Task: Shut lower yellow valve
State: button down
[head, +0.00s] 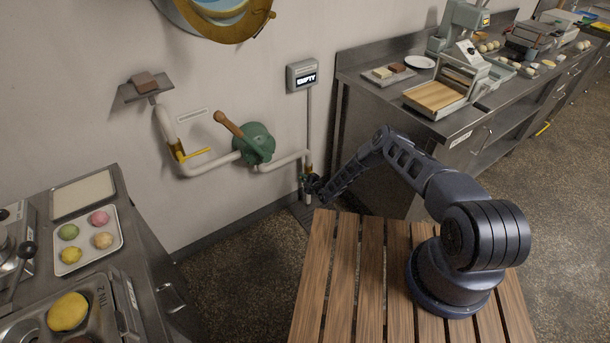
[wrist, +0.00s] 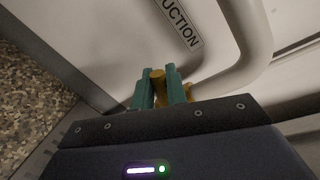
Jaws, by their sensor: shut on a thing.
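The lower yellow valve sits at the low right end of the white pipe (head: 290,161), near the wall's foot. In the head view my gripper (head: 309,187) is at this valve and hides most of it. In the wrist view the yellow handle (wrist: 158,78) stands between the two teal fingers of my gripper (wrist: 160,82), which are shut on it. More yellow shows just right of the fingers. The handle's exact angle to the pipe is hard to tell. The upper yellow valve (head: 195,153) is higher on the left, its handle pointing away from the vertical pipe.
A green hand pump (head: 258,146) with a wooden lever is on the pipe. A grey box (head: 302,76) reading "EMPTY" hangs above. A steel counter (head: 365,85) stands close right of my gripper; a slatted wooden platform (head: 340,270) is in front.

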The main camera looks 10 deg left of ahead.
jog(key=shift+s+a+f+n+t+h, duration=0.1)
jog(key=shift+a+f+n+t+h, duration=0.05)
jog(key=shift+f+n, duration=0.65)
jog(key=shift+s+a+f+n+t+h, duration=0.1)
jog(key=shift+s+f+n+t+h, duration=0.1)
jog(key=shift+f+n, duration=0.55)
jog(key=shift+s+a+f+n+t+h, duration=0.1)
jog(key=shift+a+f+n+t+h, duration=0.05)
jog(key=shift+f+n, duration=0.65)
jog(key=c, duration=1.5)
grip_release()
jog(key=v, duration=1)
jog(key=shift+s+d, duration=0.25)
jog(key=shift+d, duration=0.05)
